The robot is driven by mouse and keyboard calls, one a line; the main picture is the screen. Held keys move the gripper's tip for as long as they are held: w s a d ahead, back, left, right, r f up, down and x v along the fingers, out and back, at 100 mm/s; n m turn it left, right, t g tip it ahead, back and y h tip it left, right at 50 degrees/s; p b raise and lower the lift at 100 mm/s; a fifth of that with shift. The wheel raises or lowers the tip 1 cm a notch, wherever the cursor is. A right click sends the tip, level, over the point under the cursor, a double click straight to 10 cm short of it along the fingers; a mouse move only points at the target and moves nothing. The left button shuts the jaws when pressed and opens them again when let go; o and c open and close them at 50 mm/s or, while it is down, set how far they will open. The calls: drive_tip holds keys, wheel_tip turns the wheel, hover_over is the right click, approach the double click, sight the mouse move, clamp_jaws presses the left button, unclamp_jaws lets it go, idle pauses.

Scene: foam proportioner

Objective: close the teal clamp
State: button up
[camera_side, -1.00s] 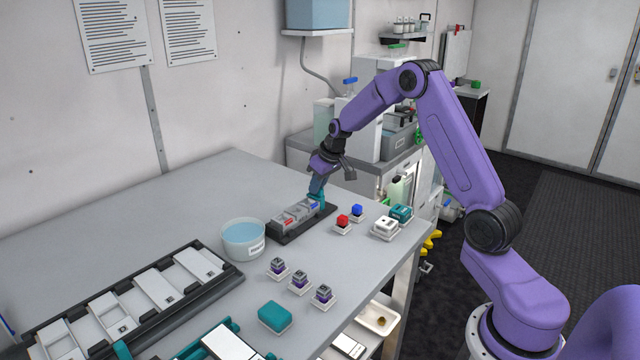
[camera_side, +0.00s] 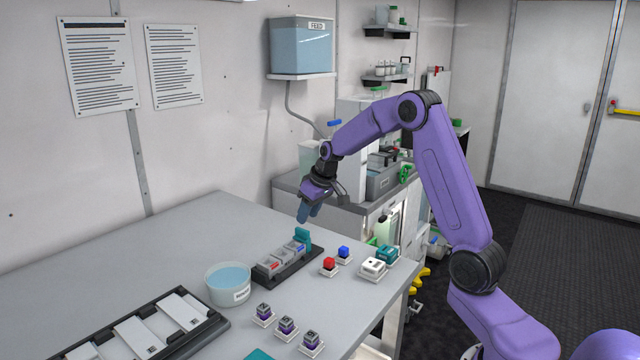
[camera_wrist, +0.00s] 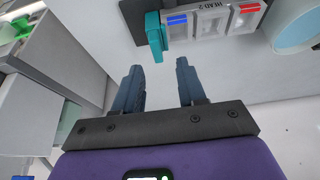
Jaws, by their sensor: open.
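The teal clamp (camera_side: 302,237) stands at the far end of the dark holder (camera_side: 290,272), which carries a grey block labelled HEAD 2 with red and blue marks. In the wrist view the clamp (camera_wrist: 155,36) is beside the block's blue-marked end, just beyond my fingertips. My gripper (camera_side: 307,217) is above the clamp and apart from it. Its two blue-grey fingers (camera_wrist: 160,66) are spread, with nothing between them. I cannot tell from these views whether the clamp is fully closed over the block.
A bowl of blue liquid (camera_side: 228,284) stands left of the holder. Red (camera_side: 330,265) and blue (camera_side: 343,253) buttons and a white-topped switch (camera_side: 374,267) are to its right. Several small purple-and-grey pieces (camera_side: 287,327) sit in front. The bench behind the bowl is clear.

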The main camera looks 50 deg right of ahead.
drive_tip(key=v, duration=1.1)
drive_tip(key=shift+r, duration=0.15)
drive_tip(key=shift+s, duration=0.15)
drive_tip(key=s+a+f+n+g+y, duration=0.1)
drive_tip(key=s+a+f+n, duration=0.15)
drive_tip(key=s+a, duration=0.55)
drive_tip(key=s+a+f+n+g+y, duration=0.1)
drive_tip(key=s+a+n, duration=0.3)
drive_tip(key=a, duration=0.9)
drive_tip(key=s+a+f+n+g, duration=0.1)
drive_tip(key=s+f+n, duration=0.1)
drive_tip(key=s, duration=0.9)
drive_tip(key=s+a+f+n+g+h, duration=0.1)
drive_tip(key=s+f+n, duration=0.2)
drive_tip(key=s, duration=0.9)
drive_tip(key=shift+s+a+n+h, duration=0.2)
drive_tip(key=shift+a+n+h, duration=0.1)
drive_tip(key=shift+n, duration=0.25)
